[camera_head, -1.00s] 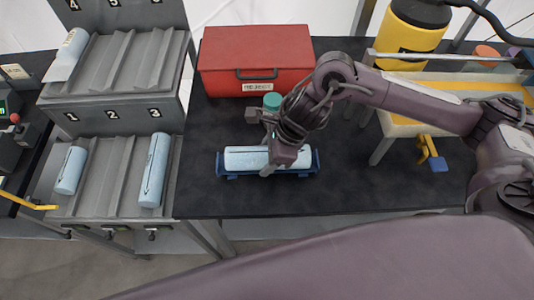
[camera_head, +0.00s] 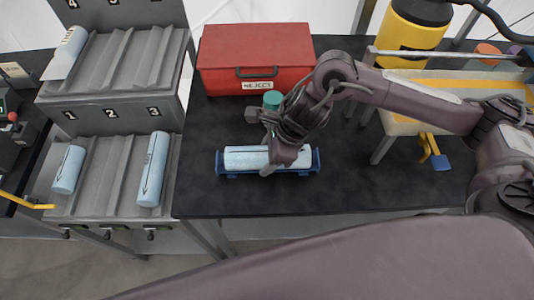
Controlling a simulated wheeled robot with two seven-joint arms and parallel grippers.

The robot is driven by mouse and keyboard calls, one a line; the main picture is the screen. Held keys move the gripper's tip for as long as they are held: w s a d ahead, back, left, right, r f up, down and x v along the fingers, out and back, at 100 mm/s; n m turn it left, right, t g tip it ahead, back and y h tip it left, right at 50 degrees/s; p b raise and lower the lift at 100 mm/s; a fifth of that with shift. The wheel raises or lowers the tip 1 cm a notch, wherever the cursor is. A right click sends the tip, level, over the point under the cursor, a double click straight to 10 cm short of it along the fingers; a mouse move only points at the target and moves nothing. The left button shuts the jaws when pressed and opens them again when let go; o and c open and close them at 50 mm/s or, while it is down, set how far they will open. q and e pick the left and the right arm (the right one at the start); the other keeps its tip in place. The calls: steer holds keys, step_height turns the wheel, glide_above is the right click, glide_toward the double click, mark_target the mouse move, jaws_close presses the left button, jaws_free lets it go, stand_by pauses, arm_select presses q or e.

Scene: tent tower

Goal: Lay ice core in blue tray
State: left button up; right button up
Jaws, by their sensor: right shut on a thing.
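A pale blue-white ice core (camera_head: 245,159) lies lengthwise in the blue tray (camera_head: 219,168) on the dark bench, with a dark line along its top. My right gripper (camera_head: 270,165) reaches down over the core's middle and is shut on it, hiding part of the core. The core sits within the tray's ends; whether it rests fully on the tray floor is hard to tell. My left gripper is not in view.
A red box (camera_head: 255,60) stands behind the tray, with a teal-capped item (camera_head: 272,100) between. Other cores lie in the grey rack at left, in slots 1 (camera_head: 69,170) and 3 (camera_head: 153,170) and on the upper shelf (camera_head: 68,50).

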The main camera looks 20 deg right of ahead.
steer(key=o, duration=1.5)
steer(key=shift+c, duration=0.2)
steer(key=b+v, duration=0.1)
steer(key=v, duration=0.7)
steer(key=shift+s+f, duration=0.1)
steer(key=shift+f, duration=0.05)
